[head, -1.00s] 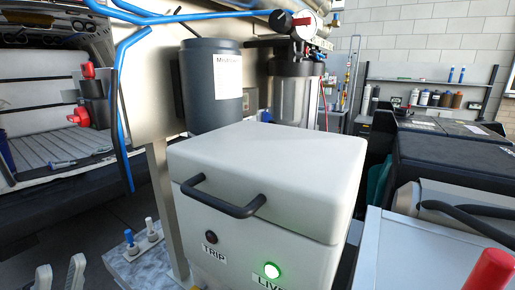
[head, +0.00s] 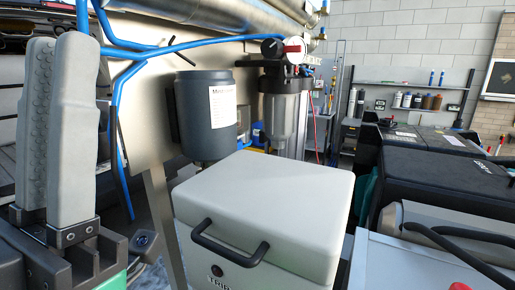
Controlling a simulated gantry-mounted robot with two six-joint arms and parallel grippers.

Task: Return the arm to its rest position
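My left gripper (head: 60,42) stands large at the left edge of the head view, its two pale grey fingers pointing up. One finger partly overlaps the other from this angle; the ribbed inner face of the left finger shows, and I see nothing held. The gripper looks open and is left of the white box, apart from it. My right gripper is not in view.
A white box (head: 270,200) with a black handle (head: 230,252) stands in the middle. A dark canister (head: 195,130) and a clear filter housing (head: 287,110) are behind it. Blue tubing (head: 190,45) runs at upper left. Black cases (head: 440,185) fill the right.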

